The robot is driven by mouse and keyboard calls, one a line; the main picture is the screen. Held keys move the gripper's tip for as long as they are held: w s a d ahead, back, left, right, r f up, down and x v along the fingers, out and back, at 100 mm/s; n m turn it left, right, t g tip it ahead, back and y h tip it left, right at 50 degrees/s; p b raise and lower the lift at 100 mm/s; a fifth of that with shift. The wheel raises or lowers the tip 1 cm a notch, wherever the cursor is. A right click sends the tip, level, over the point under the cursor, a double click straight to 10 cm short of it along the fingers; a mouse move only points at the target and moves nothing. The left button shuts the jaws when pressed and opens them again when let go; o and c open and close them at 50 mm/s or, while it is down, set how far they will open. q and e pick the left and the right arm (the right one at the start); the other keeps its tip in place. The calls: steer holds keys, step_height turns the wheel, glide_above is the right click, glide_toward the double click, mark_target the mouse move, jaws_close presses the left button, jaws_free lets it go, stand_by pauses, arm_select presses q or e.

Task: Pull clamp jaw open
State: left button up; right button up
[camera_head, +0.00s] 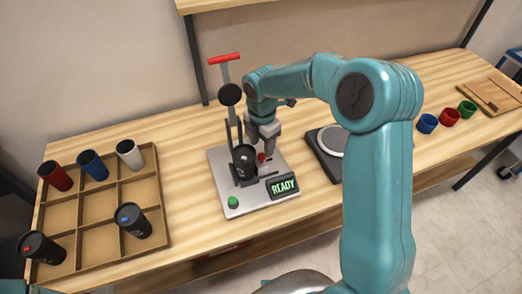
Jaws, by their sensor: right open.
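The laser marker (226,190) stands on the wooden table, a grey plate with a red-handled lever (224,58) and a display reading READY (283,186). A black cup (243,158) stands upright in its black clamp. A small red knob (261,158) shows at the right of the cup, on the clamp jaw side. My right gripper (264,142) points down just above the red knob, close behind and right of the cup. It is open; whether its fingers touch the knob cannot be told. My left gripper is out of view.
A divided wooden tray (101,204) at the left holds several cups. A dark device with a round pale plate (331,140) is right of the marker, partly behind my right arm.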

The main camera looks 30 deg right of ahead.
mark_target(262, 155)
step_height(262, 155, down, 4)
steer(key=shift+w+d+f, duration=0.1)
steer(key=shift+w+d, duration=0.05)
steer(key=shift+f, duration=0.25)
jaws_close()
steer(key=shift+d, duration=0.85)
steer(key=shift+c, duration=0.7)
jaws_free()
steer(key=shift+o, duration=0.7)
steer(key=shift+s+d, duration=0.1)
steer(key=shift+s, duration=0.15)
